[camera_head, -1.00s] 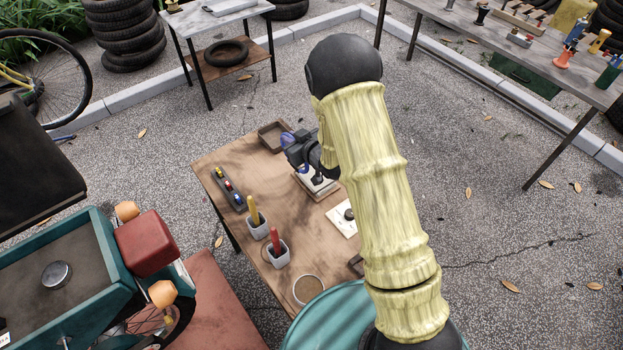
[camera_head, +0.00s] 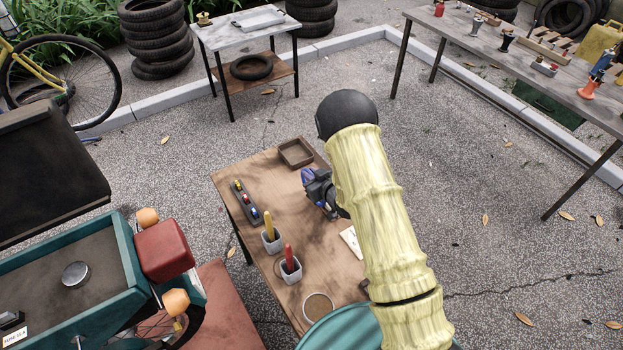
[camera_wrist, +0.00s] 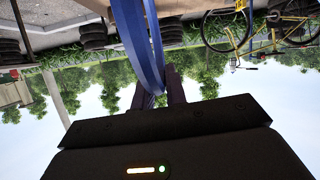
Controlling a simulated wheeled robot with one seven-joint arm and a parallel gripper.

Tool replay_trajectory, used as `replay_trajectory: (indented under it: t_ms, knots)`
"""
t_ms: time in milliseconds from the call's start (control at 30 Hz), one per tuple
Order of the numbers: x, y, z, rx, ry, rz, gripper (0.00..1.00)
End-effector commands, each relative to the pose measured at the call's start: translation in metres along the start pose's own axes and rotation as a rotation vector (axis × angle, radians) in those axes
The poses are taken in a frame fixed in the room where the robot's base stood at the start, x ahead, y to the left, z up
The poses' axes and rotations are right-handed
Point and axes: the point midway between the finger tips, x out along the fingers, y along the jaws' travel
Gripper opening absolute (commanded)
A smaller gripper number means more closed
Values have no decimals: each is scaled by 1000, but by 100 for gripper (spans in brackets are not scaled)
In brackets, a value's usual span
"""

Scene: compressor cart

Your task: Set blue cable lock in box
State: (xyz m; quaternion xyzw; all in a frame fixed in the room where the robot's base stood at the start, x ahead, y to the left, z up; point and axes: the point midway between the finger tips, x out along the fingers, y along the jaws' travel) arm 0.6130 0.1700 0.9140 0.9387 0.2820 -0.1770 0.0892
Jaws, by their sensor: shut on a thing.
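My gripper (camera_head: 309,184) is above the wooden table, its jaws closed on the blue cable lock (camera_head: 307,174). In the wrist view the blue cable lock (camera_wrist: 140,45) shows as curved blue bands running up from between the dark fingers (camera_wrist: 160,92). A shallow brown open box (camera_head: 296,152) sits at the far corner of the wooden table (camera_head: 262,178), just beyond the gripper and apart from the lock. It looks empty. Most of the lock is hidden by the gripper in the head view.
On the table are a dark tray with small coloured items (camera_head: 245,201), a grey cup with a yellow handle (camera_head: 271,242), another with a red handle (camera_head: 290,270), a round dish (camera_head: 318,306) and a white card (camera_head: 351,242). A teal cart (camera_head: 100,285) stands at left.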

Motion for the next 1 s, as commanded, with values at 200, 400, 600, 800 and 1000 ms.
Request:
replay_trajectory:
  t_ms: [200, 400, 600, 800, 1000]
  knots:
    - [9, -2, 20, -1, 2, -1, 0]
    - [10, -2, 20, -1, 3, 0, 0]
    - [11, -2, 24, -1, 3, 0, 0]
    - [10, -2, 24, -1, 0, -1, 35]
    - [10, -2, 24, 0, 0, -1, 35]
